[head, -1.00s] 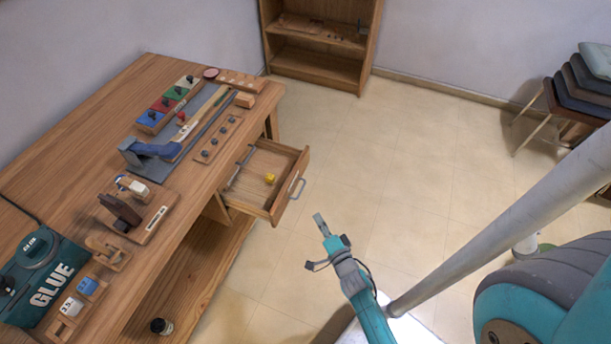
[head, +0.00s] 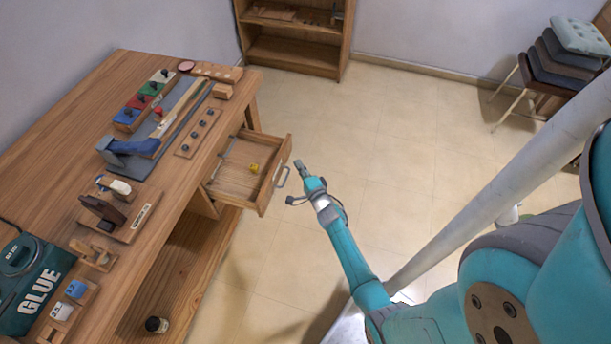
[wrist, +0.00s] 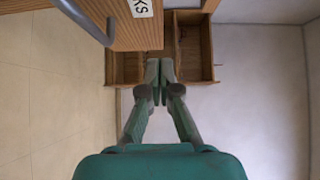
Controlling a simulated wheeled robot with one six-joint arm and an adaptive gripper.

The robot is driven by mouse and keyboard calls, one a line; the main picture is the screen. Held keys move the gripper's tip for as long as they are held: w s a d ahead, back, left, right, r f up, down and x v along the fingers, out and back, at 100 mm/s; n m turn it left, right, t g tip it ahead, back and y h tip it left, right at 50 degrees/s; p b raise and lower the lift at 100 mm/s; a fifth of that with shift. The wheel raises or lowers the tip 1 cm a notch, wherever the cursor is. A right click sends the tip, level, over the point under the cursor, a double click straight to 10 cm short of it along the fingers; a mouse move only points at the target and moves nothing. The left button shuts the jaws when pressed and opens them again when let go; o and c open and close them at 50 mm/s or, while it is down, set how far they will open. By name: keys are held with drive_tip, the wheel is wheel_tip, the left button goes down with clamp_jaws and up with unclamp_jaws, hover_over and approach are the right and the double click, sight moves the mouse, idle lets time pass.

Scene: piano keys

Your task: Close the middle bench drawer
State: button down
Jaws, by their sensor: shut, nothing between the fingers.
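The wooden bench drawer (head: 270,188) is pulled out from the bench's right side. It holds a small yellow object (head: 254,168) and a long tool lying along its inside. Its grey bar handle (head: 283,177) is on the front panel. My gripper (head: 299,164) is shut and empty, just right of the drawer front near the handle, apart from it in the head view. In the wrist view, my gripper (wrist: 160,68) points forward, and the drawer front with a partly visible label (wrist: 141,8) and the handle (wrist: 88,22) is at upper left. Whether it touches is unclear.
The wooden bench (head: 150,110) carries tools, coloured blocks and a teal glue pot (head: 38,285). A wooden shelf (head: 300,53) stands at the back wall. Stacked cushions on a stool (head: 565,60) stand at the right. The floor (head: 400,140) between is clear.

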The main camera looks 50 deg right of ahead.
sight(283, 154)
drive_tip(key=shift+w+a, duration=0.2)
drive_tip(key=shift+w, duration=1.05)
drive_tip(key=shift+w+a, duration=0.2)
drive_tip(key=shift+w, duration=1)
